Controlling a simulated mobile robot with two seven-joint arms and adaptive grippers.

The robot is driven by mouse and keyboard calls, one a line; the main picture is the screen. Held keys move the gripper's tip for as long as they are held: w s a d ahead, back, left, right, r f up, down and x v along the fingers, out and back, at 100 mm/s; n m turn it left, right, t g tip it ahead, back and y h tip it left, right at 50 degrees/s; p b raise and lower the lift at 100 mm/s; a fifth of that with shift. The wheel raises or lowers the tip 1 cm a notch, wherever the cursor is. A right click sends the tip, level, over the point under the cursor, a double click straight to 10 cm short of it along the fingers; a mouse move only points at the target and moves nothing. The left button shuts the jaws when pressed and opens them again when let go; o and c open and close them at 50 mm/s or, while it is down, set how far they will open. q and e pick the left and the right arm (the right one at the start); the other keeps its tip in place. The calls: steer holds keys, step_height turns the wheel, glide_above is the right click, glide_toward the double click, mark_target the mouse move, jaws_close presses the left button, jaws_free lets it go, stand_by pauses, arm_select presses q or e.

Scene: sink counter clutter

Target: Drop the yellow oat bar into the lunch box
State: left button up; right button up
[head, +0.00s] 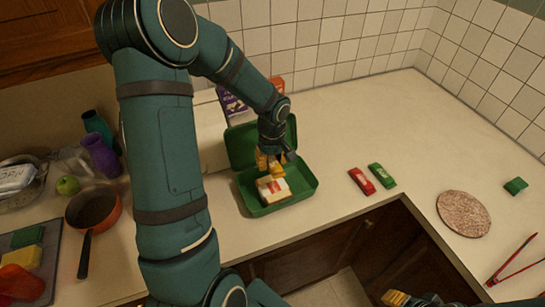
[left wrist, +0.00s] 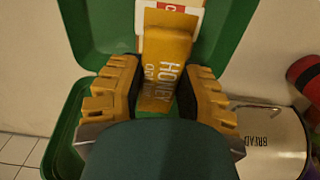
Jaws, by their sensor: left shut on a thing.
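A white pack with red and yellow markings (head: 272,190) lies in the box. My right gripper (head: 402,298) shows only in part at the bottom edge; its jaw opening is unclear.
A red bar (head: 361,181) and a green bar (head: 382,175) lie right of the box. Farther right are a round speckled board (head: 463,214), a green sponge (head: 515,186) and red tongs (head: 512,260). A pan (head: 93,208) stands left. The counter behind the bars is clear.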

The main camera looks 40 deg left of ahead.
mark_target(272, 161)
arm_select(q)
steer(key=shift+f, duration=0.55)
arm_select(e)
steer(key=shift+f, duration=0.3)
arm_select(q)
steer(key=o, duration=1)
steer(key=shift+o, duration=0.2)
steer(key=shift+r, duration=0.2)
step_height(272, 161, up, 12)
steer(key=shift+f, duration=0.15)
